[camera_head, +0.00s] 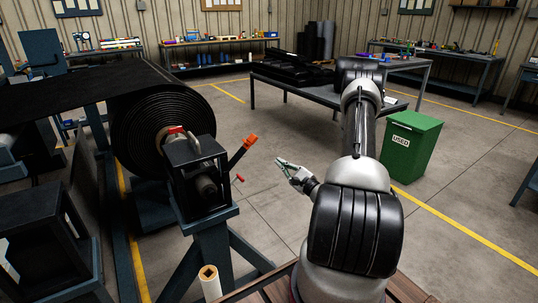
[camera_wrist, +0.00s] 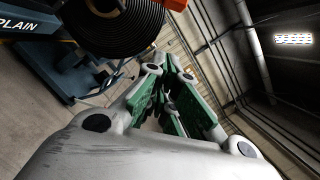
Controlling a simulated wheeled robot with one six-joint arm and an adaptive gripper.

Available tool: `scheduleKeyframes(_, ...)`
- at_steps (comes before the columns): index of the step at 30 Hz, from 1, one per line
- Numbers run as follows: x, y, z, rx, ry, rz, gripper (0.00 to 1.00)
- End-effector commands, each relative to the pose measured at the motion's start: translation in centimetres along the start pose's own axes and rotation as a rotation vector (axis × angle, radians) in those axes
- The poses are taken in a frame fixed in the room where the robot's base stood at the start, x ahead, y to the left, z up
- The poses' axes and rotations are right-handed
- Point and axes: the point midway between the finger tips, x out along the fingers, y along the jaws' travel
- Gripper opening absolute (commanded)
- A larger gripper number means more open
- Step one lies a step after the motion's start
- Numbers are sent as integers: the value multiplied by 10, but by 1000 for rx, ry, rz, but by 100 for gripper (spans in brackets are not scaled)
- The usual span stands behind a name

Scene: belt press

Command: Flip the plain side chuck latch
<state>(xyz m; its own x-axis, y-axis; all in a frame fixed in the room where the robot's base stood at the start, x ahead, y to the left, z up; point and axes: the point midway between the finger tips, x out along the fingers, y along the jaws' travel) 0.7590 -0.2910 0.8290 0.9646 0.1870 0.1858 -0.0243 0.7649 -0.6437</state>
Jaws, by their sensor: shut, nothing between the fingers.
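The black chuck housing (camera_head: 195,175) sits on a blue stand beside the large black belt roll (camera_head: 150,120). A curved grey handle (camera_head: 193,146) stands on top of it, with a red piece (camera_head: 175,129) beside it. A dark lever with an orange end (camera_head: 249,141) slants up and right from the chuck. I cannot tell for sure which part is the latch. My gripper (camera_head: 280,162) is shut and empty, right of and slightly below the orange end, apart from it. In the wrist view, its green-padded fingers (camera_wrist: 166,65) point toward the roll; an orange part (camera_wrist: 172,4) shows at the top edge.
The blue stand (camera_head: 212,250) and a smaller red knob (camera_head: 239,179) are near the chuck. A PLAIN sign (camera_wrist: 17,27) shows in the wrist view. A green bin (camera_head: 410,148) and a dark table (camera_head: 290,85) stand behind my arm. Floor right of the chuck is open.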

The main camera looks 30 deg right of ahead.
Motion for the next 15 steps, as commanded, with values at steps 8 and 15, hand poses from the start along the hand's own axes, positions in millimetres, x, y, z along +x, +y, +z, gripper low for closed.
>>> scheduleKeyframes(8, 50, 1, 2, -1, -5, 3, 0)
scheduleKeyframes(15, 98, 1, 4, 1, -4, 3, 0)
